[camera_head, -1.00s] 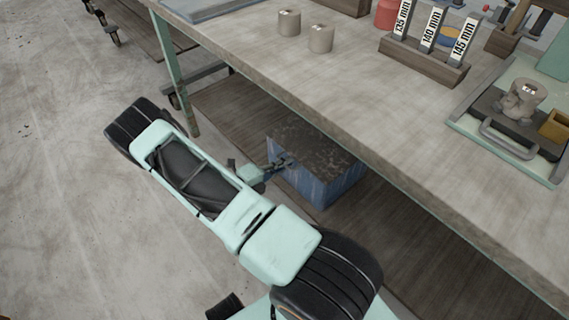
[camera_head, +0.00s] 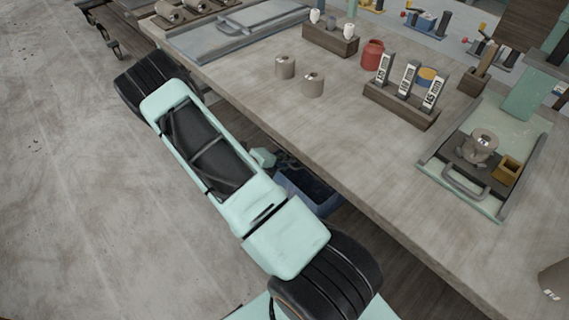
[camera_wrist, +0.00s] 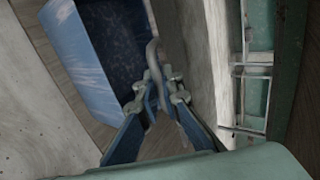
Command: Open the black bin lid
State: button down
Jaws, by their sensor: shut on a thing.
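In the wrist view the blue bin wall (camera_wrist: 88,62) and the inside are at upper left. My gripper (camera_wrist: 160,88) is shut on the lid's grey curved handle (camera_wrist: 154,52). A dark brownish panel (camera_wrist: 172,38) beside the opening looks like the lid, raised and seen nearly edge-on. In the head view my gripper (camera_head: 286,162) is mostly hidden beside the bin.
The workbench top (camera_head: 220,85) overhangs the bin closely. On it are two grey cylinders (camera_head: 313,84), a labelled gauge rack (camera_head: 400,104), a red jar (camera_head: 372,54) and a green tray (camera_head: 448,198). Bare floor (camera_head: 70,200) lies at left.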

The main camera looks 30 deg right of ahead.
jog(key=shift+w+d+r+p, duration=0.1)
jog(key=shift+d+r+p, duration=0.5)
jog(key=shift+r, duration=0.4)
jog(key=shift+w+d+r+p, duration=0.1)
jog(key=shift+d+r+p, duration=0.5)
jog(key=shift+r, duration=0.4)
jog(key=shift+w+d+r+p, duration=0.1)
jog(key=shift+d+r+p, duration=0.5)
jog(key=shift+r, duration=0.4)
jog(key=c, duration=2.1)
grip_release()
jog(key=shift+a, duration=0.1)
jog(key=v, duration=1.2)
jog(key=shift+f, duration=0.1)
